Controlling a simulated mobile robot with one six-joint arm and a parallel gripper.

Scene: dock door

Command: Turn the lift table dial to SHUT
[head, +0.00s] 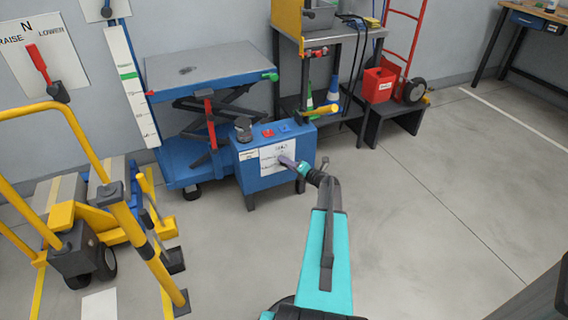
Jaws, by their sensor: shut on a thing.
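The lift table's blue control box (262,176) stands at the front right of the lift table (205,70). A white label plate with small lettering covers much of its front face; I cannot read the lettering. My gripper (294,164) reaches this face from the lower right and is shut on the dial (286,160), a small purple-grey piece in front of the plate. My gripper partly hides the dial, so I cannot tell which mark it points to.
A round dark knob (243,128) and a red button (268,133) sit on top of the box. A yellow pallet truck (110,210) stands at the left. The floor at the right is clear.

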